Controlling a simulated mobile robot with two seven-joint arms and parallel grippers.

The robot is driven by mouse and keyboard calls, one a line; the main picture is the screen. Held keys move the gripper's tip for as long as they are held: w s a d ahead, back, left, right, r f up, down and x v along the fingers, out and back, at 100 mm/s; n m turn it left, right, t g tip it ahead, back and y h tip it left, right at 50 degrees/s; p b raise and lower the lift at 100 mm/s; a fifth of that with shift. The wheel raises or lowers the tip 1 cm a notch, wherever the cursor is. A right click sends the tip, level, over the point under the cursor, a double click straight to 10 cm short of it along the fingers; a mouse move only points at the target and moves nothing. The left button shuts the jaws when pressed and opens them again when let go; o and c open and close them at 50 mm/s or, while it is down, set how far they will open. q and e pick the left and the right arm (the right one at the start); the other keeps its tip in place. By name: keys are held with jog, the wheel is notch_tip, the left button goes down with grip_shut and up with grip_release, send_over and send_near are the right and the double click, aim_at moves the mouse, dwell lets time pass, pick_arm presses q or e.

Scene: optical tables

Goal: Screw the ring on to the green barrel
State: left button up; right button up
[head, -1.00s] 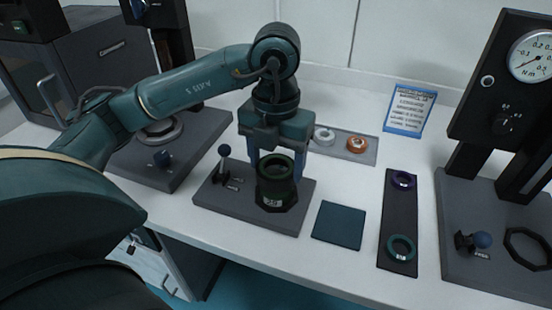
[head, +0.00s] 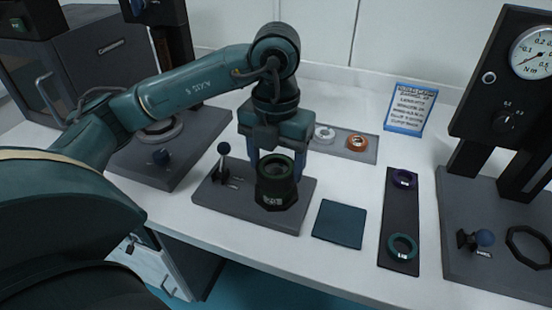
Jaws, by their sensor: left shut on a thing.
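The green barrel (head: 275,193) stands upright in the dark fixture plate (head: 228,198), left of the picture's middle. A dark green ring (head: 275,179) sits at its top, in line with it. The dark colours merge, so I cannot tell how far the ring is threaded. My left gripper (head: 279,165) points down over the barrel, one finger on each side, shut on the ring. The fingertips are partly hidden behind the ring and barrel. My right gripper is not in view.
Behind, a grey tray (head: 371,156) holds white and orange rings. A gauge stand (head: 500,190) is at right.

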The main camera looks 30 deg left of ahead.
pick_arm(q)
jog(key=shift+f, duration=0.1)
dwell(0.4)
jog(key=shift+f, duration=0.1)
jog(key=shift+b, duration=0.3)
